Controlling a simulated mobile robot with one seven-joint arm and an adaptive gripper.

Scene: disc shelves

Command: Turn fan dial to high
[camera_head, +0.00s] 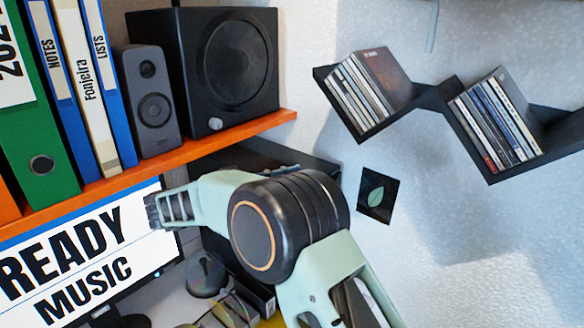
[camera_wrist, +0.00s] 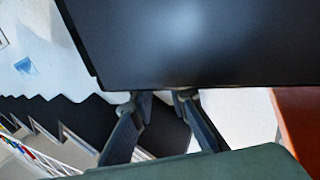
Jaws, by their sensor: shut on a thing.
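I cannot make out a fan or its dial for certain in either view. A small light grey knob (camera_head: 216,123) shows at the lower left of the big black speaker (camera_head: 232,62) on the orange shelf. My arm crosses the middle of the head view, below the speaker, and I cannot clearly make out the fingertips there. In the wrist view, the two dark fingers of my gripper (camera_wrist: 161,97) reach up to just below the edge of a large dark panel (camera_wrist: 190,40). The fingertips are a little apart. What they hold is hidden or too small to tell.
The orange shelf (camera_head: 275,122) carries folders (camera_head: 92,90) and a small grey speaker (camera_head: 148,105). A monitor (camera_head: 75,255) stands below it. Black wall shelves with discs (camera_head: 497,118) hang at the right. A leaf card (camera_head: 377,194) is on the wall, which is otherwise bare there.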

